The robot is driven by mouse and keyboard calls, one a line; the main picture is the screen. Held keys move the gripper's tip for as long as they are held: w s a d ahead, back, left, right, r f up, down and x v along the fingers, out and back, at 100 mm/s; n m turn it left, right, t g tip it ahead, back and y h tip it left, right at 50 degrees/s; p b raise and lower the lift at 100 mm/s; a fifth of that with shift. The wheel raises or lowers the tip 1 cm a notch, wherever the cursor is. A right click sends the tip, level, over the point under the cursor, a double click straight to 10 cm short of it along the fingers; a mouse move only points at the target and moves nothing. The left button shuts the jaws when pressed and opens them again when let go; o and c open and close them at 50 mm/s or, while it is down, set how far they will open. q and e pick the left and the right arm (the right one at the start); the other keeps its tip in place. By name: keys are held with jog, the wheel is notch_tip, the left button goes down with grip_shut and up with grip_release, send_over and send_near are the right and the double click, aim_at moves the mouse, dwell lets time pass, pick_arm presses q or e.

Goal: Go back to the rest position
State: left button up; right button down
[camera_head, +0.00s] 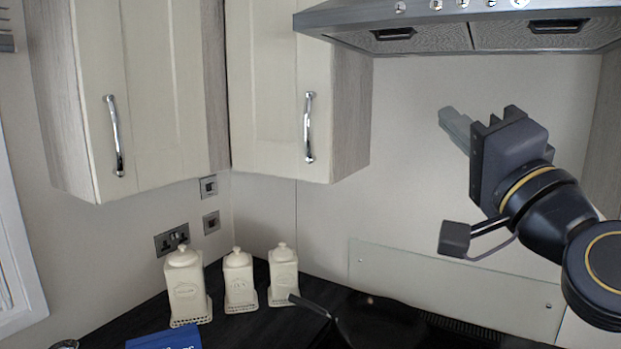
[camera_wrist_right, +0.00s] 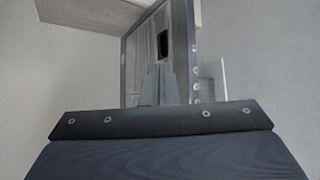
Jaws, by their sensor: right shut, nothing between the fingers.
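My right gripper (camera_head: 453,124) is at the right of the head view, raised in front of the back wall and below the cooker hood. Its fingers point up and to the left, are shut and hold nothing. In the right wrist view the shut fingers (camera_wrist_right: 158,85) stand together in the middle, with the hood (camera_wrist_right: 180,50) beyond them. My left gripper does not show in the head view.
The cooker hood (camera_head: 480,32) hangs above my right gripper. Wall cupboards (camera_head: 152,85) are at the left. Cream canisters (camera_head: 186,285), a dark pan (camera_head: 375,322) and a blue item (camera_head: 165,338) are on the dark worktop. Open air lies left of the gripper.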

jog(key=s+f+n+g, duration=0.2)
jog(key=f+n+g, duration=0.15)
jog(key=f, duration=0.95)
jog(key=s+f+n+g, duration=0.2)
jog(key=f+g, duration=0.3)
jog(key=f, duration=0.9)
jog(key=s+d+f+n+g+h, duration=0.1)
jog(key=s+f+g, duration=0.3)
jog(key=f, duration=0.6)
jog(key=s+d+f+n+g+h, duration=0.1)
jog(key=s+f+g, duration=0.3)
jog(key=s+f, duration=0.5)
jog(key=shift+d+f, duration=0.3)
jog(key=shift+f, duration=0.55)
jog(key=shift+s, duration=0.1)
